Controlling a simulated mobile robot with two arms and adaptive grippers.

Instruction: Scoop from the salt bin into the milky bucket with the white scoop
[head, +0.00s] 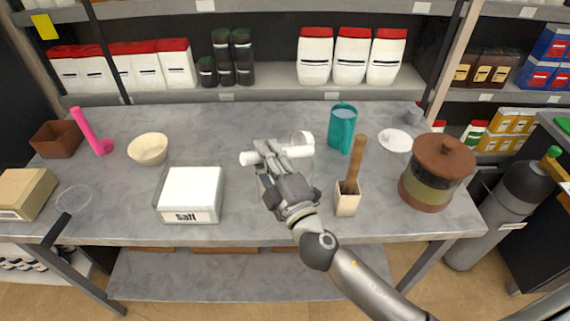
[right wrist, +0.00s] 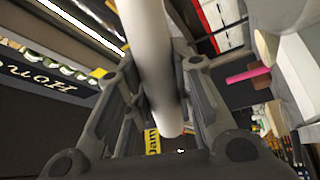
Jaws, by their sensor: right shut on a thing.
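The salt bin (head: 190,216), a pale square box labelled "salt" and full of white salt, stands on the table left of centre. My right gripper (head: 284,160) is shut on the white scoop (head: 252,158), right of the bin and above the table. The scoop's handle points left and its round cup stands at the right. In the right wrist view the white handle (right wrist: 150,60) runs between the fingers. Pale, see-through edges of what looks like the milky bucket (head: 307,166) show around my gripper, which hides most of it. My left gripper is not in view.
A cream bowl (head: 148,149) and pink holder (head: 88,131) stand at left. A teal jug (head: 342,129), a wooden-handled tool in a beige pot (head: 347,203), a white saucer (head: 394,140) and a brown lidded jar (head: 437,171) stand at right. The table's back middle is clear.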

